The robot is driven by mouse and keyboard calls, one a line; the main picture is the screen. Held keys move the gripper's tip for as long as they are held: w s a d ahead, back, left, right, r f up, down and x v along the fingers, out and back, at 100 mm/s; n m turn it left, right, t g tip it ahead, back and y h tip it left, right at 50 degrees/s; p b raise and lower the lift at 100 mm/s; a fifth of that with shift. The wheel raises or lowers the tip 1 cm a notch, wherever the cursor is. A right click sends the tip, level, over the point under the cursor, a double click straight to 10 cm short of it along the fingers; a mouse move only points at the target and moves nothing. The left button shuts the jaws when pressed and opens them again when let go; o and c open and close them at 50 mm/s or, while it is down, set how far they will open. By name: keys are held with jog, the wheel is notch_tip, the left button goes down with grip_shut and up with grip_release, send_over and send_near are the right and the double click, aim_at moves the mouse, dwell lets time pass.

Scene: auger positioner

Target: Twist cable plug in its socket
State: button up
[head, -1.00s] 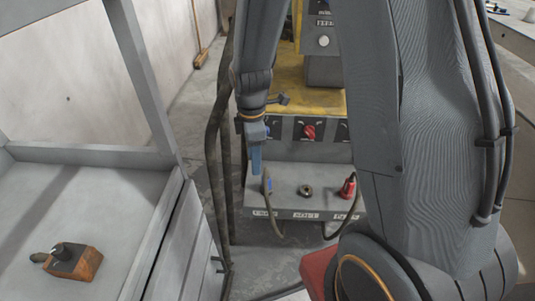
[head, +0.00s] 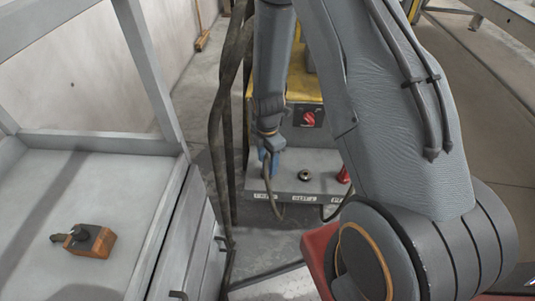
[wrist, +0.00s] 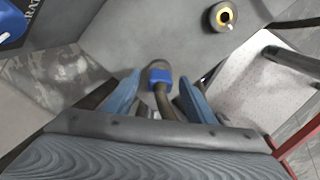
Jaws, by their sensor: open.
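The cable plug (wrist: 160,77), dark with a blue band, stands on the grey panel between my gripper's two blue fingers in the wrist view. Its dark cable bends back towards my wrist. My gripper (wrist: 158,97) is open, with a finger on each side of the plug and cable; a small gap shows on each side. In the head view my gripper (head: 268,160) is over the left end of the panel shelf and hides most of the plug. Whether the plug is seated in a socket underneath cannot be seen.
An empty-looking round socket (head: 304,176) with a brass centre is right of the plug; it also shows in the wrist view (wrist: 222,16). A red plug (head: 343,175) stands farther right. Dark hanging cables (head: 225,130) run close on the left. An orange-and-black box (head: 90,241) lies on the left bench.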

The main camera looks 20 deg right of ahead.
jog(key=shift+f, duration=0.6)
jog(key=c, duration=1.2)
jog(key=m+p, duration=0.1)
jog(key=m, duration=0.3)
jog(key=shift+m, duration=0.3)
jog(key=o, duration=1.2)
